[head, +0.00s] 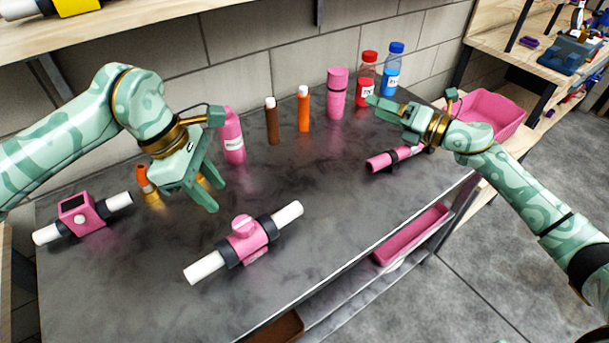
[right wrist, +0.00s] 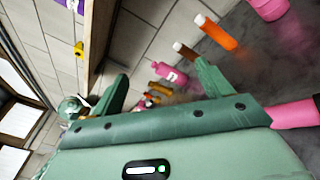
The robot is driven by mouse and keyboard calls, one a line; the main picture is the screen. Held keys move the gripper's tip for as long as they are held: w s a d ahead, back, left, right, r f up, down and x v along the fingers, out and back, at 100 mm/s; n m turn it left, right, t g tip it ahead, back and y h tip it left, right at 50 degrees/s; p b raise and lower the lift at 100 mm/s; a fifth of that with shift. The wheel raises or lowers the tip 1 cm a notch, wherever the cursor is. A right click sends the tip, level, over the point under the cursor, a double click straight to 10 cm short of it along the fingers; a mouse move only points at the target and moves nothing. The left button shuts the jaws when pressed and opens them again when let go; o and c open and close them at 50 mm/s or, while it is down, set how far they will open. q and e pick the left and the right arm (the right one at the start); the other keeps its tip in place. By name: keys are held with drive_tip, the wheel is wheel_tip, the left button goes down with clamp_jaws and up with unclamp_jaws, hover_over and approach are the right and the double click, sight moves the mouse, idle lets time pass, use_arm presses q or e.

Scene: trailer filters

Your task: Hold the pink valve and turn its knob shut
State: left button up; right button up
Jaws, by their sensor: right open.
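The pink valve (head: 249,252) lies on the dark worktop near the front middle, with white pipe ends and black collars. Its round pink knob (head: 243,225) faces up. My left gripper (head: 213,193) is open and empty, pointing down above the worktop, behind and to the left of the valve and apart from it. My right gripper (head: 411,97) is open and empty over the back right of the worktop, far from the valve. Its two fingers also show apart in the right wrist view (right wrist: 162,82), where I cannot make out the valve.
A pink boxy meter on a white pipe (head: 78,213) lies at left. A pink bottle (head: 233,140), brown and orange tubes (head: 303,110) and more bottles stand along the back. A pink flashlight (head: 393,158) lies below my right gripper. The worktop right of the valve is clear.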

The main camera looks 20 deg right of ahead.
drive_tip(key=s+a+r+n+g+y, duration=0.1)
drive_tip(key=s+a+n+g+y, duration=0.15)
drive_tip(key=a+n+g, duration=0.6)
drive_tip(key=n+g+h, duration=0.4)
drive_tip(key=n, duration=0.8)
hover_over(273, 221)
drive_tip(key=w+d, duration=0.2)
drive_tip(key=d, duration=0.3)
wheel_tip(273, 221, down, 2)
drive_tip(key=a+f+n+h, duration=0.1)
drive_tip(key=a+f, duration=0.1)
drive_tip(key=f, duration=0.3)
drive_tip(key=a+f+n+h, duration=0.1)
drive_tip(key=a+f+n, duration=0.1)
drive_tip(key=f, duration=0.4)
drive_tip(key=s+a+f+n+h, duration=0.1)
drive_tip(key=f+h, duration=0.1)
drive_tip(key=f, duration=0.4)
drive_tip(key=shift+s+a+f+g, duration=0.1)
drive_tip(key=shift+a+g, duration=0.25)
drive_tip(key=shift+a, duration=0.05)
